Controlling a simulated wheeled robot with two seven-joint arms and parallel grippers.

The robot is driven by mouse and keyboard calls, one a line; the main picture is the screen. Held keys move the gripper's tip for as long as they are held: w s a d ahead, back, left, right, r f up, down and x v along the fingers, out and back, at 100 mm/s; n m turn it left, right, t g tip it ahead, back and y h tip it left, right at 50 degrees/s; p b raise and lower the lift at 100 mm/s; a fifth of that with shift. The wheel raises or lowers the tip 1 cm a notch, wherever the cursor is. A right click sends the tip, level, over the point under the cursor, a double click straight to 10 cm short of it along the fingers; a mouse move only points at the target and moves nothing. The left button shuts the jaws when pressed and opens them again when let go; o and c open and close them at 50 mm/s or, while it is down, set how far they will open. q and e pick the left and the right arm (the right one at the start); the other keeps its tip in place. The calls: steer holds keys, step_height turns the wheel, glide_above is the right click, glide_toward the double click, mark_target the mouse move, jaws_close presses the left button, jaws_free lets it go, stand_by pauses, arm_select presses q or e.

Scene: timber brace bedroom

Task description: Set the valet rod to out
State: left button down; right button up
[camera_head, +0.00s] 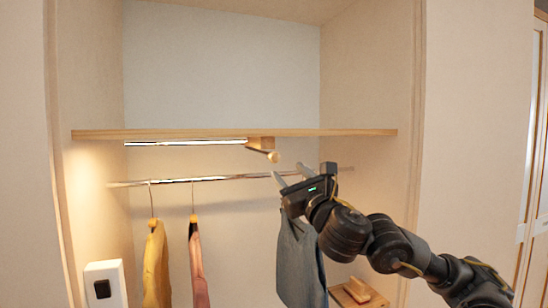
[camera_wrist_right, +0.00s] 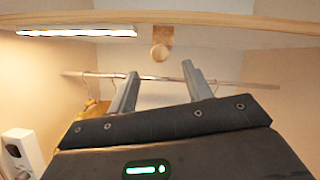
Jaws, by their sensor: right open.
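The valet rod (camera_head: 264,149) is a short wooden peg with a round knob end, coming from a wooden block under the front of the shelf. In the right wrist view its round knob (camera_wrist_right: 160,53) faces the camera, between and just above the fingertips. My right gripper (camera_head: 290,175) is open and empty, a little below and right of the knob, apart from it. Its two grey fingers also show in the wrist view (camera_wrist_right: 160,70), spread wide. How far the rod extends is hard to tell, as it is seen nearly end-on. My left gripper is not in view.
A wooden shelf (camera_head: 340,132) with a light strip (camera_head: 185,143) spans the closet. Below it is a metal hanging rail (camera_head: 235,177) with a yellow garment (camera_head: 156,265), a pink garment (camera_head: 197,265) and grey trousers (camera_head: 298,265). A white box (camera_head: 106,280) stands at lower left.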

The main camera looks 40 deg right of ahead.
mark_target(277, 160)
steer(key=p+x, duration=0.2)
steer(key=x, duration=0.7)
